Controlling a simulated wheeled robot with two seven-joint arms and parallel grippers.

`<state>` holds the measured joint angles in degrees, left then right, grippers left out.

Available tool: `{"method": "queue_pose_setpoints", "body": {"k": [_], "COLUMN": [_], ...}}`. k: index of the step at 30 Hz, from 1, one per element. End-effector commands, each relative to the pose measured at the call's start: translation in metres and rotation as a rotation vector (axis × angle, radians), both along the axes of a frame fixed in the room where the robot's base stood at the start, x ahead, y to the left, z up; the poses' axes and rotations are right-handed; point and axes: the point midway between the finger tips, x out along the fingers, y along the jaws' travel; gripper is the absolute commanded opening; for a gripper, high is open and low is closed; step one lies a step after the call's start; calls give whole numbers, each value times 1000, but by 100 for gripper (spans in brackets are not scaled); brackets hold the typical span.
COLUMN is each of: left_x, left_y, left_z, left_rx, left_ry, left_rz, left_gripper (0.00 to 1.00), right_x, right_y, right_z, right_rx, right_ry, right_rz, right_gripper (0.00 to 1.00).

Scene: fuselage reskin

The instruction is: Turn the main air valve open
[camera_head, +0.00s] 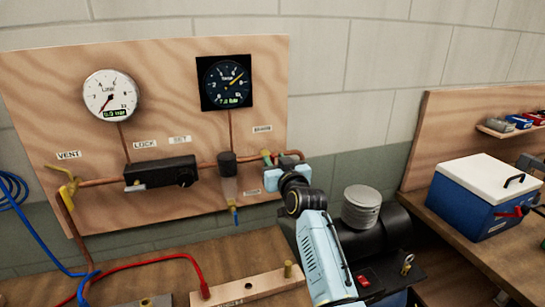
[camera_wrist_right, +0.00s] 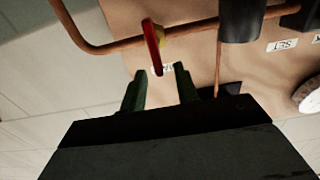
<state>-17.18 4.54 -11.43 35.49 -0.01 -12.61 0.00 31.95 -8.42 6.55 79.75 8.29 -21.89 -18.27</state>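The main air valve has a red lever handle (camera_wrist_right: 153,46) on a yellow body, on the copper pipe in the right wrist view. In the head view its handle is hidden behind my right gripper (camera_head: 273,159), at the right end of the pipe below a small label. My right gripper is open, its two green fingers (camera_wrist_right: 160,74) spread apart. The lever's near end shows between the fingertips in the wrist view; I cannot tell whether they touch. The white line gauge (camera_head: 111,96) reads 0.0 bar. The black gauge (camera_head: 227,82) has its needle pointing up right. My left gripper is not in view.
A wooden panel (camera_head: 60,120) carries a black regulator box (camera_head: 160,172), a filter (camera_head: 227,163) and a yellow vent valve (camera_head: 66,186). A black compressor tank (camera_head: 385,230) stands beside my right arm. A blue cooler (camera_head: 470,200) sits on the right bench.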

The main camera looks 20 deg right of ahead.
Motion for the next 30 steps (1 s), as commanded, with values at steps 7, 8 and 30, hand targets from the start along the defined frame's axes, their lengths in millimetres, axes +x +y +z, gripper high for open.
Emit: {"method": "queue_pose_setpoints", "body": {"k": [7,8,30], "left_x": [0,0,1], "left_y": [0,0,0], "left_z": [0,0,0], "left_rx": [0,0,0], "left_ry": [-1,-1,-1], "left_rz": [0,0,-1], "left_gripper": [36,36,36], "right_x": [23,24,28], "right_y": [0,0,1], "right_z": [0,0,0], "right_rx": [-1,-1,-1], "right_ry": [-1,0,0], "right_rz": [0,0,0], "right_gripper": [31,31,0]}}
